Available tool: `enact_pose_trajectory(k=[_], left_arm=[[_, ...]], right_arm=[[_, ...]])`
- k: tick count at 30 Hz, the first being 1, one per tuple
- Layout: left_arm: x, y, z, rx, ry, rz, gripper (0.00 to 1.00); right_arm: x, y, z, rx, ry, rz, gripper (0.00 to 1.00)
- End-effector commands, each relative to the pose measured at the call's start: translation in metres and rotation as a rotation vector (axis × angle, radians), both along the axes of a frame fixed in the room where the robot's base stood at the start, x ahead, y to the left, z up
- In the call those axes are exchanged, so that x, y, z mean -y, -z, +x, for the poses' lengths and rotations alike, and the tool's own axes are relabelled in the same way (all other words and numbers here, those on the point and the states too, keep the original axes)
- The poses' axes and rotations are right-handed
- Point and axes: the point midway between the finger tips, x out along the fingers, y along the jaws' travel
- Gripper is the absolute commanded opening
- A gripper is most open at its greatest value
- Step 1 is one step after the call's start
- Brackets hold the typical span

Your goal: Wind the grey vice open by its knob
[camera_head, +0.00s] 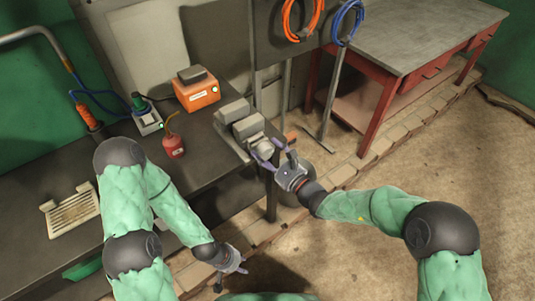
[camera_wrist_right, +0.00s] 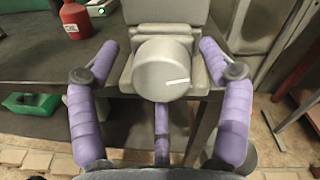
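The grey vice (camera_head: 240,122) sits at the right edge of the dark workbench. Its round knob (camera_head: 262,150) faces my right gripper (camera_head: 272,154). In the right wrist view the knob (camera_wrist_right: 164,72) is a pale grey disc with a white line pointing right, in front of the vice body (camera_wrist_right: 165,12). The purple fingers of my right gripper (camera_wrist_right: 163,60) are spread to the left and right of the knob, with gaps, and a third finger is below it. My left gripper (camera_head: 231,278) hangs low in front of the bench, fingers apart and empty.
A red bottle (camera_head: 173,147), an orange box (camera_head: 197,95) and a soldering station (camera_head: 147,118) stand on the bench (camera_head: 105,155) left of the vice. A slotted tray (camera_head: 73,210) lies further left. A red-legged table (camera_head: 425,35) stands behind right; open floor lies at right.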

Motion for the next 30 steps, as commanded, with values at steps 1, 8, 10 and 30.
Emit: enact_pose_trajectory(k=[1, 8, 10, 30], left_arm=[[0.000, 0.000, 0.000, 0.000, 0.000, 0.000, 0.40], [0.000, 0.000, 0.000, 0.000, 0.000, 0.000, 0.40], [0.000, 0.000, 0.000, 0.000, 0.000, 0.000, 0.40], [0.000, 0.000, 0.000, 0.000, 0.000, 0.000, 0.40]], right_arm=[[0.000, 0.001, 0.000, -0.001, 0.000, 0.000, 0.79], [0.006, 0.001, -0.005, -0.002, 0.003, 0.000, 0.79], [0.011, 0.001, -0.011, -0.003, 0.004, 0.000, 0.79], [0.077, 0.002, -0.088, -0.001, 0.003, 0.000, 0.79]])
